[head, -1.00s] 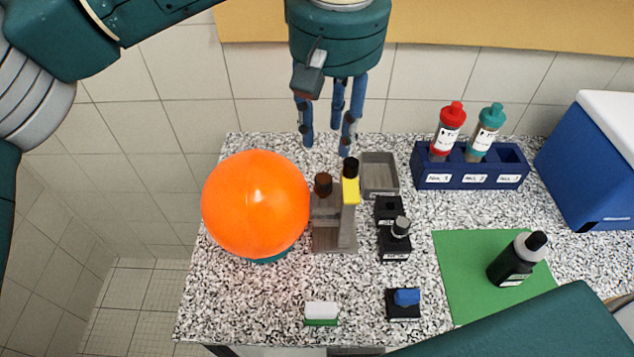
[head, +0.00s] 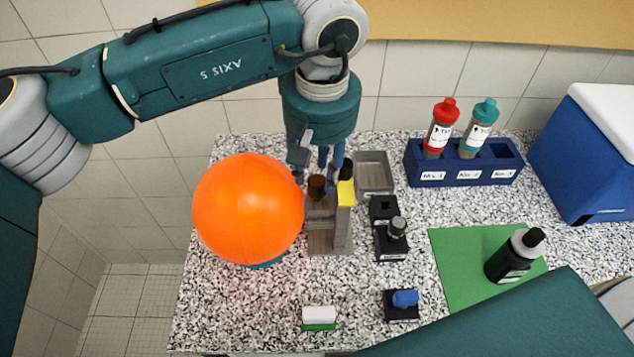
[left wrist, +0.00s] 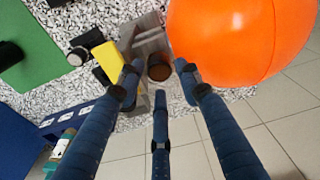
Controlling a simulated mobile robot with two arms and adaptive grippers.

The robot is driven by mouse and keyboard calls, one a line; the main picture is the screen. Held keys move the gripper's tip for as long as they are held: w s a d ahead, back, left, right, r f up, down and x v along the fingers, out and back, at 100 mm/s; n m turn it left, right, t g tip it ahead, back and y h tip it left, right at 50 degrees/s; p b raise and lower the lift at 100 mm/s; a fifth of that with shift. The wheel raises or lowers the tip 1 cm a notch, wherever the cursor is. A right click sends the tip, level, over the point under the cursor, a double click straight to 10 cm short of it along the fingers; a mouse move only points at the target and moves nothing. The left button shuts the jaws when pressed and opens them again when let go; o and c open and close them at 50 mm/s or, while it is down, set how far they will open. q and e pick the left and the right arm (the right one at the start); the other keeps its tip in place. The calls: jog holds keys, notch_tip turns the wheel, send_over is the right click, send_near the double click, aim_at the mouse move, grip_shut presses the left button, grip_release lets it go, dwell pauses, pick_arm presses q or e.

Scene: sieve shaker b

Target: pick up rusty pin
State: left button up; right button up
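The rusty pin (head: 316,186) is a brown, round-topped piece standing upright in the left part of a grey-brown block (head: 329,240). My left gripper (head: 318,172) hangs fingers-down at the far side of the block, close to the rusty pin. In the left wrist view the rusty pin (left wrist: 159,68) lies between the open fingertips (left wrist: 158,80), which appear not to touch it. The lower fingertips are partly hidden in the head view. My right gripper is out of view.
A large orange ball (head: 248,209) stands close left of the block. A grey tray (head: 374,172), black holders (head: 390,241) and a blue rack (head: 463,173) are to the right. A black bottle (head: 513,257) stands on a green mat (head: 455,270). The front counter has free room.

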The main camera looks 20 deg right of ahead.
pick_arm(q)
jog(key=shift+f, duration=1.1)
jog(key=shift+w, duration=0.1)
grip_shut()
jog(key=shift+r, duration=0.1)
